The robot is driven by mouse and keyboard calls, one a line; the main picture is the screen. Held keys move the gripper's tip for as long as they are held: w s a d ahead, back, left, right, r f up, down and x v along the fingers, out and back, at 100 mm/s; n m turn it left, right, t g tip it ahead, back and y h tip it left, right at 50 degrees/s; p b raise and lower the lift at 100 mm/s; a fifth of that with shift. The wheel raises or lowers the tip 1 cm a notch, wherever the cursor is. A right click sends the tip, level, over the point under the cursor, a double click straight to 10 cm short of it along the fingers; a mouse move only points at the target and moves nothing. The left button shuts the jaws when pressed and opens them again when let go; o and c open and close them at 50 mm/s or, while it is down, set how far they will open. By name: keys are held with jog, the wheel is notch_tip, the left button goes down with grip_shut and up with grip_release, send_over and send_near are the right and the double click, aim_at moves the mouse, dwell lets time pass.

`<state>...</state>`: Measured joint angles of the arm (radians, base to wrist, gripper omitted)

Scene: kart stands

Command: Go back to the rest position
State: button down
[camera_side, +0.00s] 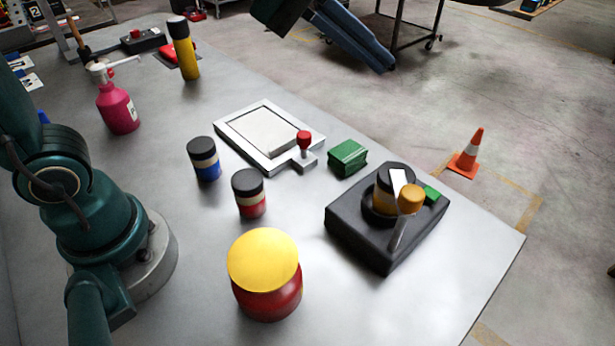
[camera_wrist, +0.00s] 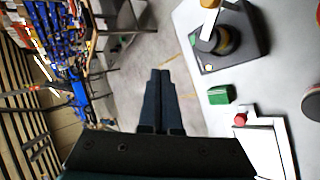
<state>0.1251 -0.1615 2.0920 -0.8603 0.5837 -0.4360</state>
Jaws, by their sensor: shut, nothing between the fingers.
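My gripper (camera_side: 384,67) is at the top of the side view, raised above and beyond the far edge of the grey table (camera_side: 400,320). It points down and to the right. In the wrist view its two dark fingers (camera_wrist: 160,74) lie side by side, shut and empty, with only the floor behind them. It touches nothing. My wrist and upper arm run out of the side view at the top.
On the table are a black stand (camera_side: 365,240) holding a canister, a green block (camera_side: 347,157), a white framed tray (camera_side: 240,120), blue (camera_side: 205,172) and red (camera_side: 250,205) canisters, a yellow-lidded red jar (camera_side: 265,285) and a pink spray bottle (camera_side: 118,108). A traffic cone (camera_side: 467,155) stands on the floor.

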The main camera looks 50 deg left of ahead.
jog(key=s+a+f+m+g+y, duration=0.1)
jog(key=s+a+f+m+y, duration=0.2)
jog(key=s, duration=0.4)
jog(key=s+a+f+m+g+y, duration=0.1)
jog(key=s+a+f+m+y, duration=0.2)
jog(key=s+a+f+m, duration=0.3)
jog(key=s+a+m, duration=0.1)
jog(key=s+a, duration=0.1)
jog(key=shift+s+a+f+y, duration=0.15)
jog(key=shift+a+f+y, duration=0.05)
jog(key=shift+a+y, duration=0.1)
dwell(3.0)
